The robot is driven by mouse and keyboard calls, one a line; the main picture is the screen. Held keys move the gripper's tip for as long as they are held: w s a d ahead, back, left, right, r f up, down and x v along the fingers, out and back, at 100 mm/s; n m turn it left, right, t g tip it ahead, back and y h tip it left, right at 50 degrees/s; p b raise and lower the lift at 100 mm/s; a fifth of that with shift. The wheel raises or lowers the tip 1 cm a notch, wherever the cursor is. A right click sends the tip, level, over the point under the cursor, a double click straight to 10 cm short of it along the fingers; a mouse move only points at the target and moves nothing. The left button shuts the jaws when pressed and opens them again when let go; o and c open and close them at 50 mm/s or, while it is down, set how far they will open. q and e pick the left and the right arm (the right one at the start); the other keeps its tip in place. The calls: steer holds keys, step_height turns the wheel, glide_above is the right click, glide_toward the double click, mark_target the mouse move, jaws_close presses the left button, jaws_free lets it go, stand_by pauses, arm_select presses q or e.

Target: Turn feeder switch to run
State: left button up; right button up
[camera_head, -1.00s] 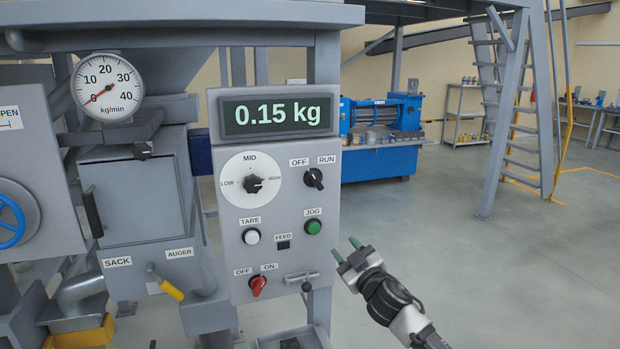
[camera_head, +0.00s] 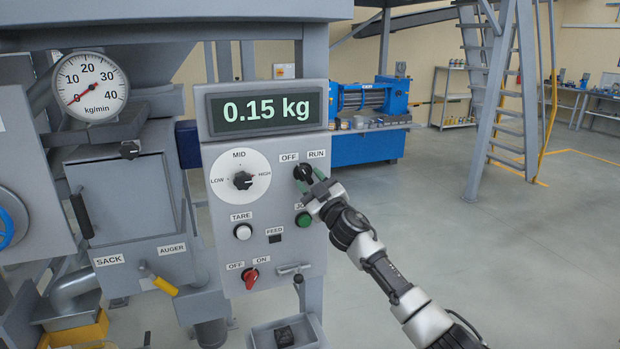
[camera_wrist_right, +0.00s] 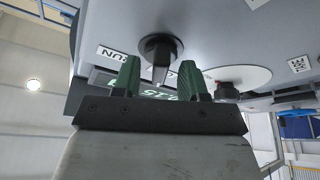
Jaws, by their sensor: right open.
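The feeder switch (camera_head: 302,172) is a black rotary knob on the grey control panel, below the labels OFF and RUN. In the head view my gripper partly covers it, and its setting is hard to read. My right gripper (camera_head: 312,182) is open, with green fingertips right at the knob. In the right wrist view the knob (camera_wrist_right: 160,48) is just ahead of my open fingers (camera_wrist_right: 160,80), and its handle lines up with the gap between them. I cannot tell whether they touch it. My left gripper is not in view.
The LOW/MID/HIGH dial (camera_head: 242,180) is left of the switch. The green JOG button (camera_head: 303,219) sits below it, partly behind my gripper. The white TARE button (camera_head: 242,231) and red OFF/ON switch (camera_head: 251,278) are lower. The display (camera_head: 266,109) reads 0.15 kg. Floor at right is clear.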

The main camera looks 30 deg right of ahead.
steer(key=shift+w, duration=0.25)
steer(key=shift+r, duration=0.1)
jaws_close()
